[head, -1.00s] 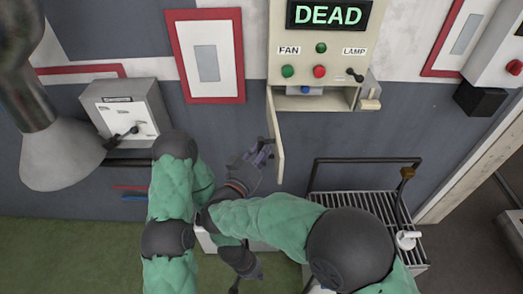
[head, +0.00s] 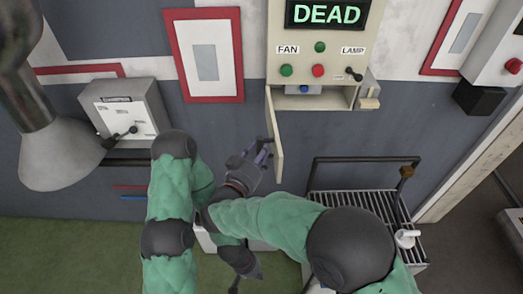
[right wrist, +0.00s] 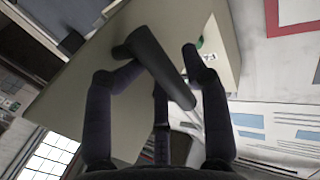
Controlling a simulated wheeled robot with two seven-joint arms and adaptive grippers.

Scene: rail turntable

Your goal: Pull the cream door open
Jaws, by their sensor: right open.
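The cream door (head: 277,150) stands swung out from the left side of the cream panel box in the head view, seen nearly edge-on. In the right wrist view its broad cream face (right wrist: 70,95) slants across the picture. A dark bar handle (right wrist: 160,65) lies between the spread fingers of my right gripper (right wrist: 160,58). The fingers look open around the bar; firm contact cannot be told. In the head view my right gripper (head: 262,152) is just left of the door. My left gripper (head: 240,284) is low in the picture, partly hidden, its jaws unclear.
The panel box (head: 340,70) has a DEAD display, buttons and a lever; a blue button (head: 304,90) shows in its lower opening. A grated stand (head: 350,203) with a rail is right of the door. A grey lever box (head: 125,110) is on the left wall.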

